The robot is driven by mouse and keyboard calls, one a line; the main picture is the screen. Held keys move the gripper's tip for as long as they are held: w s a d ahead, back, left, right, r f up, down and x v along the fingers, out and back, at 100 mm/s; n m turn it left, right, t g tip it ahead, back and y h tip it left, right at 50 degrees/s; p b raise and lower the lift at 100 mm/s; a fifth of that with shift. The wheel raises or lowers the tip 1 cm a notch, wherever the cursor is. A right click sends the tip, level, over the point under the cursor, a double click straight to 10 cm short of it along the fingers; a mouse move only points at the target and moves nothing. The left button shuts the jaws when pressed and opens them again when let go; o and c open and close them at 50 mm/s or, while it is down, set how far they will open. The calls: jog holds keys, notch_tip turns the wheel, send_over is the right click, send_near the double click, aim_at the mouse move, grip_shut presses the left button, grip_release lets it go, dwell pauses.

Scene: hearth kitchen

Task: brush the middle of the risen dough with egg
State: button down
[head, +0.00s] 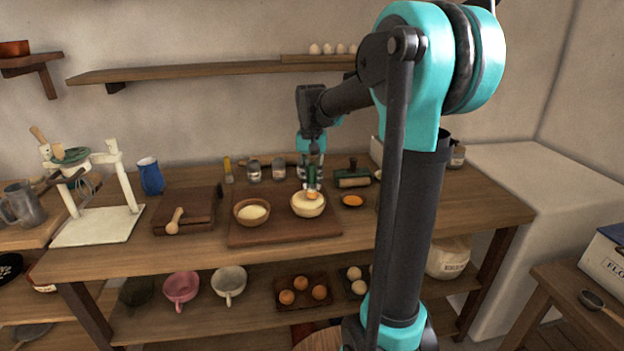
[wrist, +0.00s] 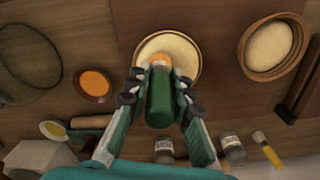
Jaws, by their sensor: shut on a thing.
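My gripper (head: 312,165), also in the wrist view (wrist: 160,95), is shut on a green-handled brush (head: 311,178). The brush (wrist: 160,98) points down, with its orange end over a bowl of pale dough (head: 308,207). This dough (wrist: 168,46) fills its bowl to the rim and looks domed. The brush end covers part of it; I cannot tell whether it touches. A second bowl of dough (head: 252,212), at the left in the head view, sits lower in its rim (wrist: 268,48). A small dish of orange egg (head: 352,200) stands at the right (wrist: 94,84).
Both dough bowls stand on a wooden board (head: 270,236). Jars (head: 254,172) and a yellow-handled tool (head: 228,170) stand behind. A rolling pin (head: 354,182) lies near the back. A wooden block with a scoop (head: 185,210), a blue cup (head: 150,176) and a white stand (head: 100,226) are left.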

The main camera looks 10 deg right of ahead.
jog(key=shift+f, duration=0.95)
jog(key=shift+w, duration=1.65)
jog(key=shift+s, duration=0.1)
jog(key=shift+s, duration=1.55)
jog(key=shift+f, duration=0.1)
jog(key=shift+w, duration=0.15)
